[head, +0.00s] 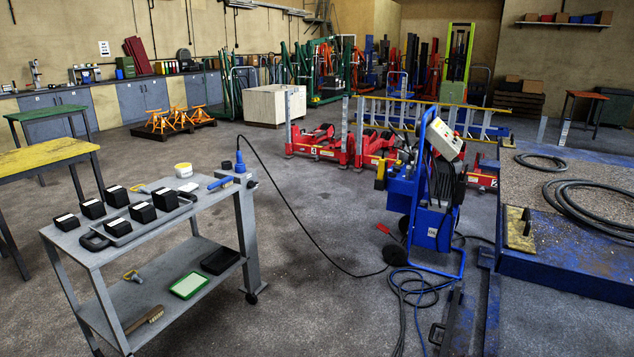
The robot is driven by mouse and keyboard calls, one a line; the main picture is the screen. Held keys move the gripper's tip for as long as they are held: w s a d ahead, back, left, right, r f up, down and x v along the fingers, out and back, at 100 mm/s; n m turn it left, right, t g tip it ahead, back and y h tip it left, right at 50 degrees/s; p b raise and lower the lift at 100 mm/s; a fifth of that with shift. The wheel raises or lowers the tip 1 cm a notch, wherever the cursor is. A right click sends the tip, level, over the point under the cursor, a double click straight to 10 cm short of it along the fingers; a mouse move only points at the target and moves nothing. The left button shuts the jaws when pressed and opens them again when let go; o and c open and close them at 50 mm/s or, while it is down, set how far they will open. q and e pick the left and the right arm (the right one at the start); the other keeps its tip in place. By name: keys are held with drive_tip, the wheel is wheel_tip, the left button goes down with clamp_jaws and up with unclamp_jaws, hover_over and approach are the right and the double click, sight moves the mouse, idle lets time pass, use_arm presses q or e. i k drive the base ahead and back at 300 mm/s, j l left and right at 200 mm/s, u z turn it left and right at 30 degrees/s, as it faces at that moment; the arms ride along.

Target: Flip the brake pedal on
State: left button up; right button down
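A blue wheeled unit (432,228) with a tall blue handle stands upright right of centre. A cream control box (443,138) is fixed near its top. A small flat red piece (384,229) shows low at its left side, just above the floor. It may be the brake pedal, but it is too small to tell whether it is up or down. A dark wheel (404,225) is partly visible behind the unit's lower part. Neither of my grippers is in view.
A grey two-shelf trolley (160,225) with black boxes stands at left front. Cables (405,290) lie on the floor around the blue unit. A blue platform (560,255) with coiled hoses is at right. Red jacks (325,147) stand behind. Floor between trolley and unit is mostly clear.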

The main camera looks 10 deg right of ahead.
sight(386, 230)
drive_tip(key=i+l+z, duration=0.1)
drive_tip(key=i+z, duration=0.35)
drive_tip(key=i, duration=2.95)
drive_tip(key=i+j, duration=0.1)
drive_tip(key=i, duration=1.15)
drive_tip(key=i+z, duration=0.25)
drive_tip(key=i, duration=0.5)
